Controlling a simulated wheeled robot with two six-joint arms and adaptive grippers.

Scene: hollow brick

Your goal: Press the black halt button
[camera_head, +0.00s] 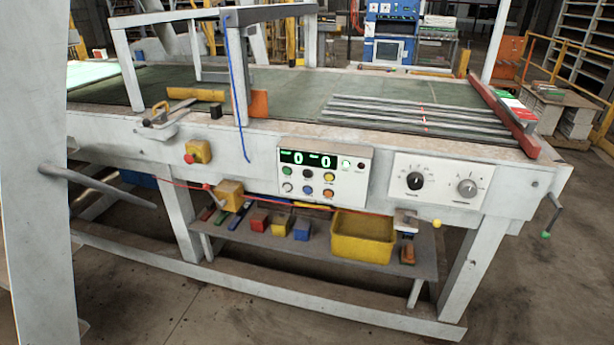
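A white control panel (350,183) is on the front of the grey workbench frame, with a lit display (305,158) showing green digits. Below the display are two rows of small round buttons. A dark button that looks black (307,173) is in the middle of the upper row, between a green button (286,173) and a yellowish one (329,177). The lower row has a white, a blue (307,189) and an orange button. Any lettering is too small to read. Neither of my grippers shows in the head view.
A second panel (440,182) with two dials is to the right. A red button on a yellow box (198,153) is to the left. A yellow bin (362,238) and small blocks lie on the shelf below. A white post (35,200) stands at the near left.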

